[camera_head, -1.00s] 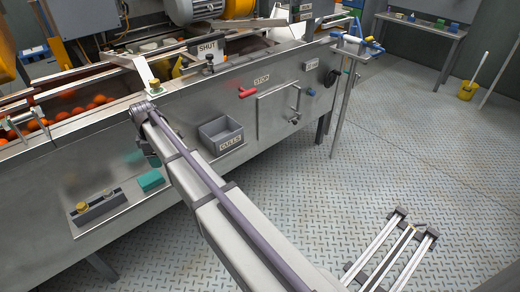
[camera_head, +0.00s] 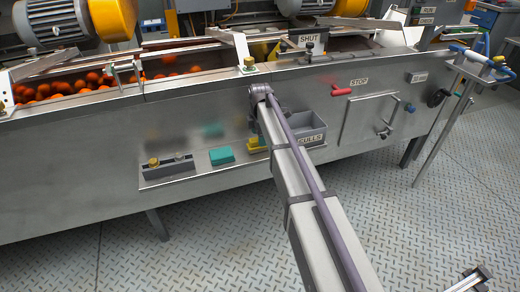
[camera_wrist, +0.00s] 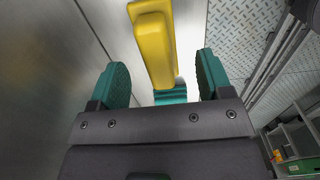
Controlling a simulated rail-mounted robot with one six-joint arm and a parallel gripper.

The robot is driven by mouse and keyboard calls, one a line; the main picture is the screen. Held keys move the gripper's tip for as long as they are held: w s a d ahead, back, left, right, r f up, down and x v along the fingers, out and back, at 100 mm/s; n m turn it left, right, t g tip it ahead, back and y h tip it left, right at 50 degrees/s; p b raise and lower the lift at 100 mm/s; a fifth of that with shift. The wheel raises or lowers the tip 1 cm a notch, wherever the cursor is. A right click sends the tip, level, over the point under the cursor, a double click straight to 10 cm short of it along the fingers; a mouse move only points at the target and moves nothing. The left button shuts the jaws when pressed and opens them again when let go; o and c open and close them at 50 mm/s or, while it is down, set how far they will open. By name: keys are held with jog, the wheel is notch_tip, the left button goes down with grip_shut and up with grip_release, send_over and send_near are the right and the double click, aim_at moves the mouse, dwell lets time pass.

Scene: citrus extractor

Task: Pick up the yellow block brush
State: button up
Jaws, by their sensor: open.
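The yellow block brush (camera_wrist: 155,50) shows in the wrist view as a long yellow block, with teal material below and beside it. It lies ahead of and partly between the fingertips of my gripper (camera_wrist: 162,80), nearer the left finger at its far end. The two teal-padded fingers are apart, with a visible gap on both sides of the yellow block. In the head view, a small yellow part (camera_head: 254,146) shows on the shelf, left of my arm. My arm hides most of that spot and the gripper there.
A steel shelf (camera_head: 160,180) on the machine front holds a teal block (camera_head: 222,156), a grey holder with knobs (camera_head: 168,167) and a grey culls bin (camera_head: 318,124). The red stop handle (camera_head: 342,91) sticks out above right. Patterned floor is open in front.

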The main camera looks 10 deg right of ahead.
notch_tip(320, 180, down, 5)
jog(key=b, duration=0.4)
jog(key=shift+w+f, duration=0.1)
jog(key=shift+f, duration=0.05)
jog(key=shift+r, duration=0.25)
jog(key=c, duration=1)
